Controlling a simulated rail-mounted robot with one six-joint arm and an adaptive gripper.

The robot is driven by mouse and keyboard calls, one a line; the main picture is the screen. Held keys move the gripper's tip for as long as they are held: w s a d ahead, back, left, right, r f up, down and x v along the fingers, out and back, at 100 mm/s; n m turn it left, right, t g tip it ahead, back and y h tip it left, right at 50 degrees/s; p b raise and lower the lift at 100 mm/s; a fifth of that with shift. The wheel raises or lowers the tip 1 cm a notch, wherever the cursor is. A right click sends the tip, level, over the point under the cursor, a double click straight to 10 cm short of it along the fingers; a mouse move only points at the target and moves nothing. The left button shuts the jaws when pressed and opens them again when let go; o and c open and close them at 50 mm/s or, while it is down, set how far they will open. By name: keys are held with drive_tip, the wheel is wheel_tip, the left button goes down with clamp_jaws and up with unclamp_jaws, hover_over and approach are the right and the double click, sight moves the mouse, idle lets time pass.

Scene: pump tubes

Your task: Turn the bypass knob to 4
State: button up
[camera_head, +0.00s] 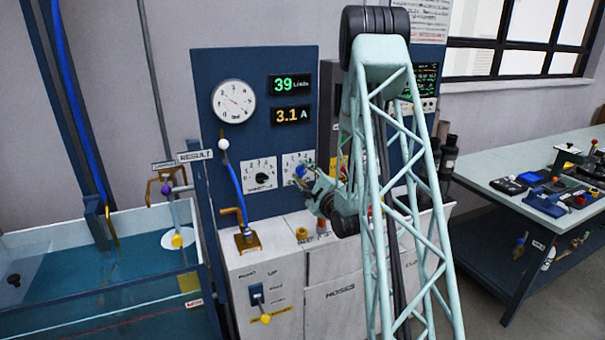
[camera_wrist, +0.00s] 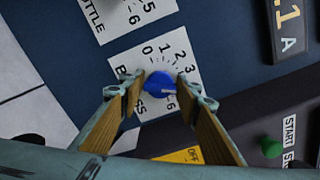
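The blue bypass knob (camera_wrist: 158,84) sits on a white dial plate (camera_wrist: 153,58) in the wrist view. A white mark on the knob points right and slightly down, towards the stretch between 3 and 6. The figures there are hidden behind the right finger. My gripper (camera_wrist: 160,88) is open, with one wood-coloured pad on each side of the knob. I cannot tell whether either pad touches it. In the head view my gripper (camera_head: 310,186) is at the bypass plate (camera_head: 292,161), beside the knob (camera_head: 301,171), and partly covers the plate.
The throttle knob (camera_head: 262,178) is on the plate to the left. Displays above read 39 (camera_head: 290,85) and 3.1 A (camera_head: 292,115). A green start button (camera_wrist: 271,147) is on the dark panel nearby. A blue-handled lever (camera_head: 236,180) stands left of the dials.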

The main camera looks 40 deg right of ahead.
drive_tip(key=shift+o, duration=1.4)
drive_tip(key=shift+s, duration=0.1)
drive_tip(key=v, duration=1.2)
drive_tip(key=shift+r, duration=0.1)
